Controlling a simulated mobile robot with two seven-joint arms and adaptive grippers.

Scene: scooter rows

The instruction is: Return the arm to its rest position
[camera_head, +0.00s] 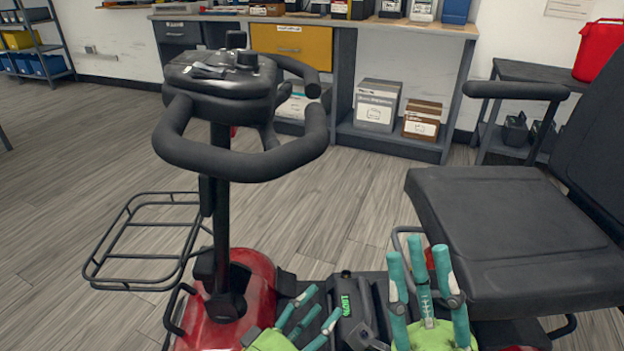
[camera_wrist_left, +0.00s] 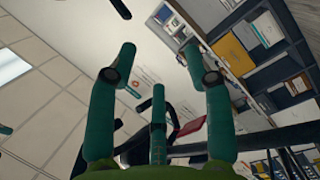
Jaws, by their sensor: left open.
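My left gripper (camera_head: 312,312) is low in the head view, beside the scooter's red front body. Its teal fingers are apart and hold nothing visible. The left wrist view also shows the fingers of this gripper (camera_wrist_left: 160,75) spread, with nothing between them. My right gripper (camera_head: 419,265) is to its right, in front of the scooter seat (camera_head: 515,225). Its teal fingers point up, apart and empty.
The scooter's handlebar (camera_head: 245,160) and wire basket (camera_head: 140,240) stand at the left. The armrest (camera_head: 515,91) is at the right. A workbench (camera_head: 400,27) with boxes is behind, and a red container (camera_head: 598,52) is at the far right. Open floor lies between.

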